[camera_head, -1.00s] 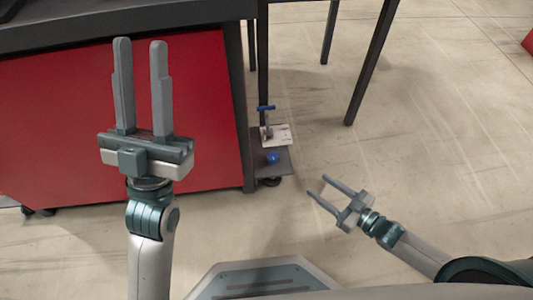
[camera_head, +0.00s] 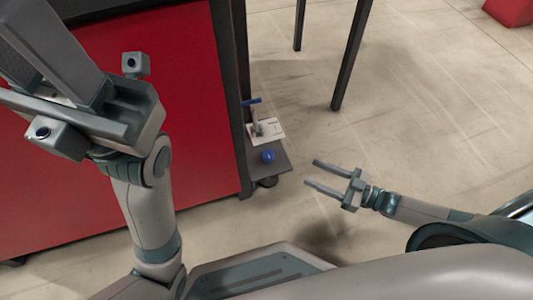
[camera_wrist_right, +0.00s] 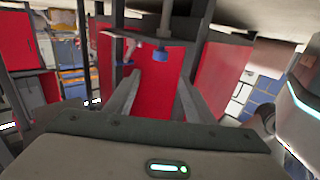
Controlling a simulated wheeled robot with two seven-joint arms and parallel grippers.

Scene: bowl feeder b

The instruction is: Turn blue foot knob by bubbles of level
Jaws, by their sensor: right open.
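The blue foot knob (camera_head: 267,156) sits on a dark foot bracket at the lower corner of the red cabinet. In the right wrist view a blue knob (camera_wrist_right: 163,55) on a grey stem shows beyond and between my fingertips. A white plate (camera_head: 270,130) lies behind the knob, with a blue T-handle (camera_head: 252,101) above it. Level bubbles are too small to make out. My right gripper (camera_head: 312,173) is open and empty, right of the knob and apart from it, its fingers pointing at it. My left gripper (camera_head: 38,62) is close to the camera at top left, fingers apart, tips cut off.
The red cabinet (camera_head: 160,110) with dark frame posts stands left of the knob. A dark table leg (camera_head: 352,55) rises behind to the right. A red object (camera_head: 508,11) is at the far right corner. The floor (camera_head: 400,130) right of the bracket is clear.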

